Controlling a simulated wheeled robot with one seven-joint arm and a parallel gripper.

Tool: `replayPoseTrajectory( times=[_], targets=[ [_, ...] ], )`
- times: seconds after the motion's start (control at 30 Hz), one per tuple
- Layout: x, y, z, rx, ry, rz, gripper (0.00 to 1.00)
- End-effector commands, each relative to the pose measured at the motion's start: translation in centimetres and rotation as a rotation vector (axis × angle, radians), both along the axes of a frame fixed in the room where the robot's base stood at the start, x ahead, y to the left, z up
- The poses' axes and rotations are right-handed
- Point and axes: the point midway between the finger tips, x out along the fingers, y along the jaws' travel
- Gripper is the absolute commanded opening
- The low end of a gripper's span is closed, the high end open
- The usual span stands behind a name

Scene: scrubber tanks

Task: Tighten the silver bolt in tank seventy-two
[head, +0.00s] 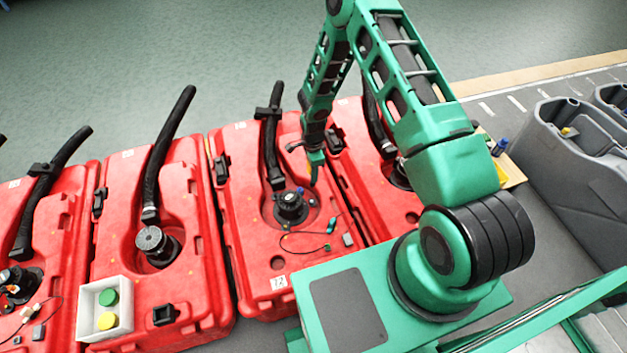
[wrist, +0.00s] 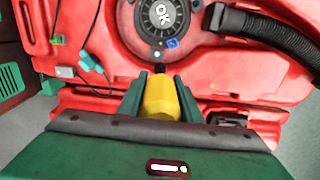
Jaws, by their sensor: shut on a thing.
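The red tank (head: 237,238) under my arm has a small label (head: 279,283) at its front that looks like 72 or 12. My gripper (head: 316,158) hangs over this tank, just right of its black round cap (head: 290,207). In the wrist view my gripper (wrist: 161,95) is shut on a yellow tool (wrist: 161,99), whose narrow tip points toward the cap (wrist: 160,18) marked OK. A small silver spot (wrist: 157,54) at the cap's rim, just beyond the tip, may be the bolt; I cannot tell if they touch. A blue piece (wrist: 173,43) sits beside it.
Black hoses (head: 271,150) rise from the tanks; one (wrist: 265,32) lies right of the cap. A teal connector (wrist: 62,57) with a thin wire is at left. A white tray (head: 92,322) with green and yellow buttons is on the neighbouring tank. Grey bins (head: 570,150) stand at right.

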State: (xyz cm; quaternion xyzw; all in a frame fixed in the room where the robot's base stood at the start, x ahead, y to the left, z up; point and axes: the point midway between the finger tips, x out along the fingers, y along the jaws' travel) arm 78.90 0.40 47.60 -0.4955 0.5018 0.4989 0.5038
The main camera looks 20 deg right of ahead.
Motion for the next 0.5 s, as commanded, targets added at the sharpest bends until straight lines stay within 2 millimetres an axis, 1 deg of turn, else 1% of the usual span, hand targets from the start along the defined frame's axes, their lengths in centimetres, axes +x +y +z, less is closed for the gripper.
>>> replayPoseTrajectory(
  times=[0.03, 0.1, 0.2, 0.33, 0.5],
  targets=[
    [-0.3, 0.2, -1.3, -0.002, 0.003, -0.058, 0.03],
    [-0.5, 0.4, -2.5, -0.003, 0.002, -0.131, 0.03],
    [-0.7, 0.6, -3.7, -0.005, 0.001, -0.204, 0.03],
    [-0.8, 0.7, -4.5, -0.006, 0.0, -0.246, 0.03],
    [-0.8, 0.7, -5.5, -0.005, -0.001, -0.251, 0.03]
  ],
)
